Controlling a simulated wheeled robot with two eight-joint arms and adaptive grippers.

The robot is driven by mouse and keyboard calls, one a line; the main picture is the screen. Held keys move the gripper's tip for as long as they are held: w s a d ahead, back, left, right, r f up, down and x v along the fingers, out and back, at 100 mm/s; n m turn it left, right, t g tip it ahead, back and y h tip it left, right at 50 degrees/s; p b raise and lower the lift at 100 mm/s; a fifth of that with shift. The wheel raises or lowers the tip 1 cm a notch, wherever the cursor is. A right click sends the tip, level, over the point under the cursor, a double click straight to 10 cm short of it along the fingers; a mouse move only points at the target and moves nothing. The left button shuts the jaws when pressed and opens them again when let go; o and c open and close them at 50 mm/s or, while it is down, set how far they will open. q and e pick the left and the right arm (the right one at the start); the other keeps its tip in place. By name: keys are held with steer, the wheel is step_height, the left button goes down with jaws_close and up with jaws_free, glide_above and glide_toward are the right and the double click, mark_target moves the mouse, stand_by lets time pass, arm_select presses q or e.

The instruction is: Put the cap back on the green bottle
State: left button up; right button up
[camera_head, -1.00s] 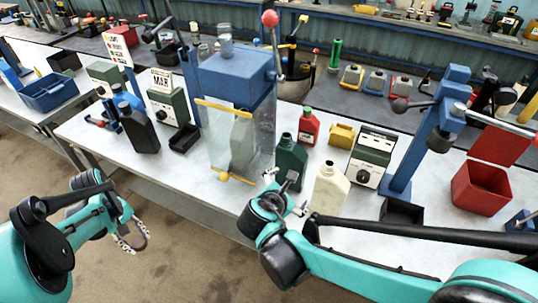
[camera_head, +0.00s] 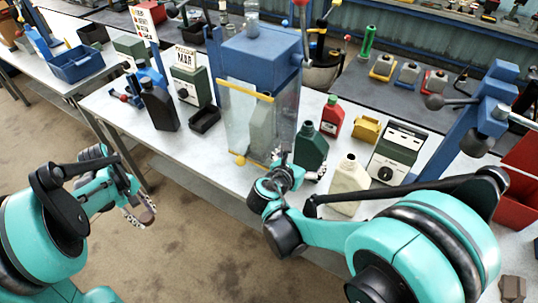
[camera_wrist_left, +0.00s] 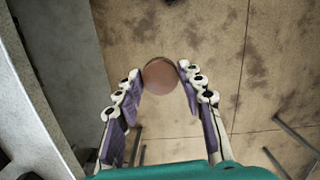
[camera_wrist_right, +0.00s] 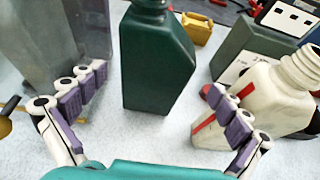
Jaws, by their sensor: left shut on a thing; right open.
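The dark green bottle (camera_head: 312,150) stands upright on the white table, its neck bare in the head view. It fills the middle of the right wrist view (camera_wrist_right: 157,62), where its top is cut off. My right gripper (camera_head: 297,167) is open in front of it; the fingers (camera_wrist_right: 156,82) are spread to either side of the bottle's near end, with no clear contact. My left gripper (camera_head: 139,213) is away from the table, over the floor. It is shut on a round brownish cap (camera_wrist_left: 160,76), held at the fingertips.
A cream bottle (camera_head: 348,183) stands close right of the green one, beside my right finger. A clear-walled blue machine (camera_head: 262,55) stands left. Behind are a red bottle (camera_head: 333,118) and yellow can (camera_head: 367,129). A black bottle (camera_head: 159,106) stands further left.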

mark_target(308, 152)
arm_select(q)
steer(key=shift+f, duration=0.3)
arm_select(e)
steer(key=shift+x, duration=1.05)
arm_select(q)
step_height(308, 152, down, 2)
steer(key=shift+f+b, duration=0.1)
steer(key=shift+b, duration=1.1)
arm_select(e)
steer(key=x, duration=0.5)
steer(key=shift+w, duration=0.25)
steer(key=shift+a, duration=0.1)
steer(key=shift+s, duration=0.1)
steer(key=c, duration=1.6)
steer(key=shift+c, duration=0.2)
arm_select(q)
steer(key=shift+r, duration=0.2)
arm_select(e)
steer(key=shift+r, duration=0.15)
